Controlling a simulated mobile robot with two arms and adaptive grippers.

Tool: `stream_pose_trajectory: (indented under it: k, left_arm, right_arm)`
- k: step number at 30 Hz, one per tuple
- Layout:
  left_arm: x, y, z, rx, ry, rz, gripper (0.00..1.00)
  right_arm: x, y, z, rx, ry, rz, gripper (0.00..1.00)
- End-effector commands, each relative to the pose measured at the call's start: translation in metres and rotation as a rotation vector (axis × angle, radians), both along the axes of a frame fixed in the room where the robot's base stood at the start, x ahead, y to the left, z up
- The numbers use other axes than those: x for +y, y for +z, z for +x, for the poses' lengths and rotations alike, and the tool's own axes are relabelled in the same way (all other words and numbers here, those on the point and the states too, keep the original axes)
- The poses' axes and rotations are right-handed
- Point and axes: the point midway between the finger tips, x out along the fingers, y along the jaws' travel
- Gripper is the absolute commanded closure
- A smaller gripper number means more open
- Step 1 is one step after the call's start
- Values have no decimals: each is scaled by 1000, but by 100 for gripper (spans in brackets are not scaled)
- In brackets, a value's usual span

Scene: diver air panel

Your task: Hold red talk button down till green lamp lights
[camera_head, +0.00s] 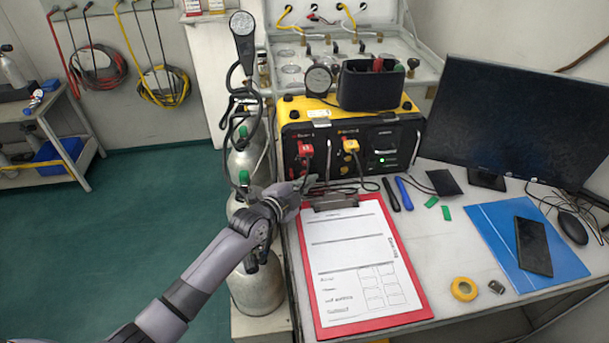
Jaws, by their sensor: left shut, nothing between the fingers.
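The yellow and black diver panel box (292,108) stands at the back of the bench. Its front has a red part (305,150) at left, with a cable hanging below; I cannot tell whether it is the talk button or a plug. A small green lamp (382,160) at the right of the front looks bright green. My left gripper (312,182) is shut and empty, low in front of the panel's left part, just above the clipboard's top edge. It appears below the red part, and I see no contact with it. My right gripper is not in view.
A red clipboard (418,300) with a paper form lies in front of the panel. Black and blue pens (404,194) lie beside it. A monitor (510,120), a blue folder (490,222) and a phone (533,246) are at right. Gas cylinders (255,290) stand left of the bench.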

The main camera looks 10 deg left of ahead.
Motion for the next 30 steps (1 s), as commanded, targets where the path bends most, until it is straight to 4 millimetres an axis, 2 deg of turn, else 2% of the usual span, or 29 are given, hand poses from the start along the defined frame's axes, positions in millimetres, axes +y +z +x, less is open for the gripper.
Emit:
stream_pose_trajectory:
  k: [30]
  left_arm:
    - [4,0,7,0,1,0,100]
  right_arm:
    - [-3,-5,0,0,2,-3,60]
